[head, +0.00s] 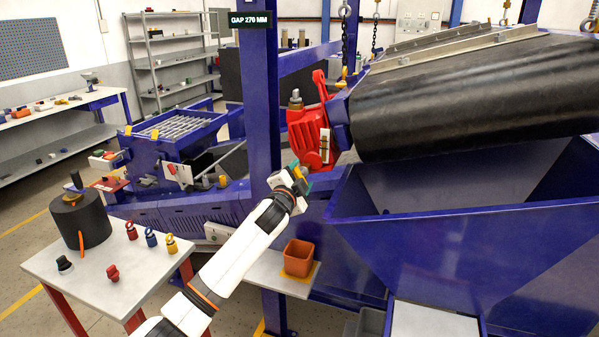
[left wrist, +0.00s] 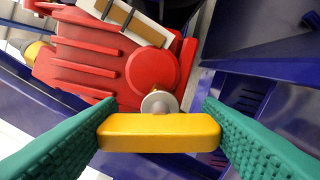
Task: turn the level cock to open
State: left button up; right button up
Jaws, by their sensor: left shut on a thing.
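The level cock has a yellow bar handle (left wrist: 160,133) on a pale round stem, on the lower face of a red finned gearbox (left wrist: 95,75). The gearbox also shows in the head view (head: 308,132), beside the black belt drum. My left gripper (head: 301,173) reaches up to it from below. In the left wrist view its green fingers (left wrist: 160,138) are shut on the two ends of the yellow handle. The handle lies level across that view. In the head view my gripper mostly hides the cock. My right gripper is in neither view.
A blue post (head: 259,110) stands just left of my left gripper. A blue hopper (head: 470,235) lies to the right, under the black belt (head: 470,95). An orange bin (head: 299,258) sits below. A white table (head: 120,268) with shackles is at the left.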

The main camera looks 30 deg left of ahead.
pick_arm(q)
jog(key=m+p, duration=0.1)
jog(key=m, duration=0.3)
jog(key=shift+p, duration=0.3)
jog(key=shift+f+m+p, duration=0.1)
jog(key=shift+m+p, duration=0.25)
jog(key=shift+m, duration=0.95)
jog(key=o, duration=1)
jog(key=shift+b+v, duration=1.2)
jog(key=shift+v, duration=4.85)
jog(key=shift+f, duration=0.1)
